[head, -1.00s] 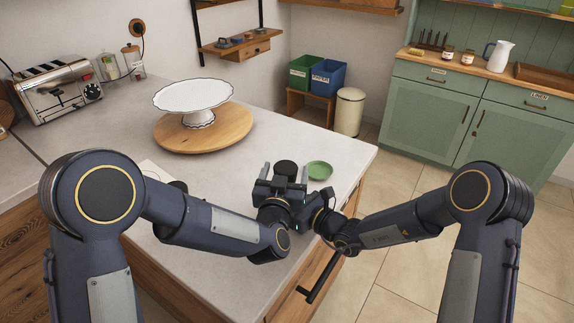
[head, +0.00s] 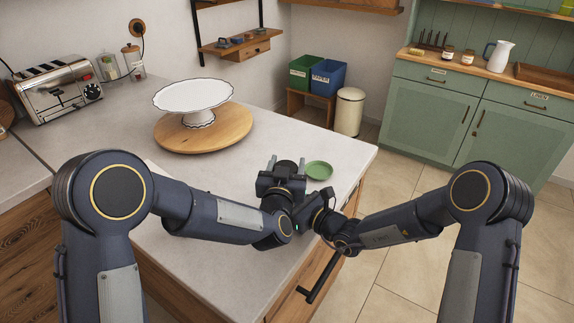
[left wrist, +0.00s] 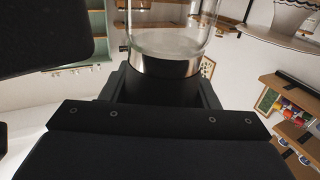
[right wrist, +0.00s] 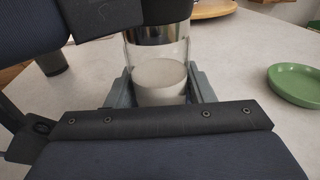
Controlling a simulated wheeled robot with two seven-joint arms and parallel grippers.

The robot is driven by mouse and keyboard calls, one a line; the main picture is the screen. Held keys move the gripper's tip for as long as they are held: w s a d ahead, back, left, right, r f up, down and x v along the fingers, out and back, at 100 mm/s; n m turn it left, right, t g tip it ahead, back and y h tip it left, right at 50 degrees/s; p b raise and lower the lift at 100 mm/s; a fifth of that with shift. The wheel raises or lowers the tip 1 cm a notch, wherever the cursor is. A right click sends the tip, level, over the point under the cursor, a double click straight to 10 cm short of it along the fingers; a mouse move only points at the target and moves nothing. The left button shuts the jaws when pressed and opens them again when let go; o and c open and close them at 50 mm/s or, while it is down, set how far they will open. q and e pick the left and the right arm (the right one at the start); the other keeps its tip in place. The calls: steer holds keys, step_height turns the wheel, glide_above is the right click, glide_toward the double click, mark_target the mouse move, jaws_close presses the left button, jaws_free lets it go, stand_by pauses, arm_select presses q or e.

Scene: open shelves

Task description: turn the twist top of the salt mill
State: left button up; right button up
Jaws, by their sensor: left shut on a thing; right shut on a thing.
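The salt mill stands upright on the counter. Its dark top (head: 287,166) shows between my left gripper's fingers (head: 286,164) in the head view. In the left wrist view the black top (left wrist: 165,92) sits between the fingers, with a steel band (left wrist: 165,68) and clear glass beyond it. In the right wrist view my right gripper (right wrist: 163,86) is shut around the glass body (right wrist: 162,50), which holds white salt (right wrist: 161,82). My left gripper is shut on the top, above the right one. The right fingers are hidden in the head view.
A green dish (head: 319,170) lies close to the right of the mill. A white cake stand (head: 194,97) on a round wooden board (head: 165,135) stands behind. The counter's right edge is near.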

arm_select(q)
steer(key=shift+m+h, duration=0.3)
steer(key=shift+h, duration=0.1)
steer(key=m+h, duration=0.1)
steer(key=h, duration=0.1)
steer(key=m+g+h, duration=0.1)
steer(key=shift+d+g+h, duration=0.15)
steer(key=shift+g+h, duration=0.15)
steer(key=shift+h, duration=0.1)
steer(key=shift+s+d+m+g+h, duration=0.1)
steer(key=shift+d+m+g+h, duration=0.05)
steer(key=shift+m+g+h, duration=0.7)
steer(key=shift+s+d+m+g+h, duration=0.15)
steer(key=shift+m+g+h, duration=0.4)
steer(key=shift+m+h, duration=0.35)
steer(key=shift+s+d+m+g+h, duration=0.15)
steer(key=shift+m+g+h, duration=0.55)
steer(key=shift+h, duration=0.35)
steer(key=o, duration=1)
steer(key=shift+a, duration=0.15)
steer(key=v, duration=1.1)
steer(key=shift+s+a, duration=0.2)
steer(key=shift+a, duration=0.15)
